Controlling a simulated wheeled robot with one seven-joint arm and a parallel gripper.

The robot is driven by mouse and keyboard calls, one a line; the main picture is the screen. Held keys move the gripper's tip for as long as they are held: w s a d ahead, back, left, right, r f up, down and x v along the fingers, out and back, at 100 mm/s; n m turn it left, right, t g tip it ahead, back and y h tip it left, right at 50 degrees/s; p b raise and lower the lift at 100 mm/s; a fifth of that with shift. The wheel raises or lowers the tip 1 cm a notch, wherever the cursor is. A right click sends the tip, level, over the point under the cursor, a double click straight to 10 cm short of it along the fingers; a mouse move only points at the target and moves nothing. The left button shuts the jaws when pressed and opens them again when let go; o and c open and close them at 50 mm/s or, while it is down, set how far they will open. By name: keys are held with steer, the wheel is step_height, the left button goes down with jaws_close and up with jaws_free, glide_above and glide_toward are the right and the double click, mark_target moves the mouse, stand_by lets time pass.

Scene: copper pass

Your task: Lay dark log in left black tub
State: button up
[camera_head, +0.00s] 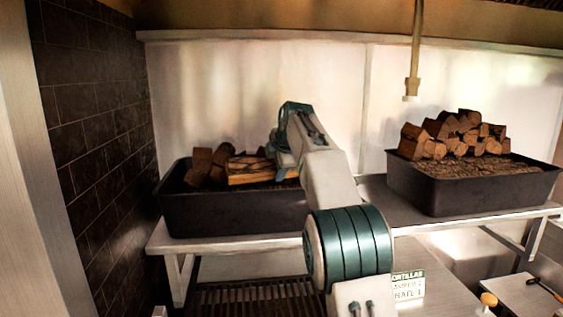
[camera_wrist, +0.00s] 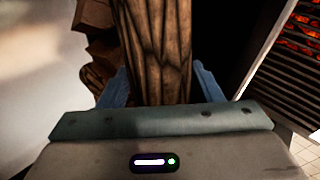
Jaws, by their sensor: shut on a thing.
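My gripper (camera_head: 285,160) is over the left black tub (camera_head: 235,214), at its right half in the head view. In the wrist view, the two blue fingers of my gripper (camera_wrist: 160,88) are shut on either side of a brown log with dark cracks (camera_wrist: 152,45). This log (camera_head: 250,178) also appears in the head view, lying roughly level at the tub's rim height. Whether it touches the wood below cannot be told. Other logs (camera_head: 202,160) sit in the tub's left part. My arm hides the tub's right end.
A right black tub (camera_head: 470,195) holds a pile of split logs (camera_head: 455,135) on a dark bed. Both tubs stand on a metal shelf (camera_head: 400,210). A dark tiled wall (camera_head: 95,140) closes the left side. Glowing embers (camera_wrist: 300,38) show behind bars in the wrist view.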

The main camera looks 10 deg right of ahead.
steer(key=shift+r, duration=0.15)
steer(key=o, duration=1.6)
steer(key=shift+f, duration=0.2)
steer(key=b+v, duration=0.2)
steer(key=v, duration=1.2)
steer(key=shift+s+r, duration=0.15)
